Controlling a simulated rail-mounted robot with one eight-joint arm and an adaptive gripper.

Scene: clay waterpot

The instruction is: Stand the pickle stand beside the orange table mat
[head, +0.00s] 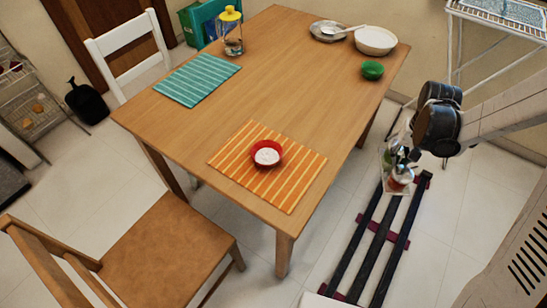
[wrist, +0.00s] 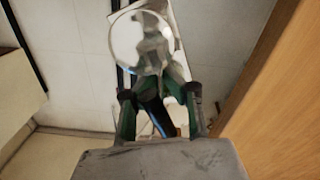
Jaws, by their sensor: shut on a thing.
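The orange striped table mat (head: 225,160) lies at the near right end of the wooden table. My gripper (head: 402,150) is beyond the table's right side, above the floor rails, and is shut on the pickle stand (head: 401,178). The stand is small in the head view, with clear and reddish parts hanging below the gripper. In the wrist view my gripper's green and black fingers (wrist: 158,92) close around its stem, and a shiny round part of the pickle stand (wrist: 138,42) shows beyond them. Its lower details are too small or blurred to tell.
A red bowl (head: 267,154) with white contents stands on the orange mat. The wooden table (head: 310,105) is bare around that mat. A green bowl (head: 372,70), a white bowl (head: 376,41) and a metal plate (head: 325,31) stand at the far right. The table edge (wrist: 255,75) lies right in the wrist view.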

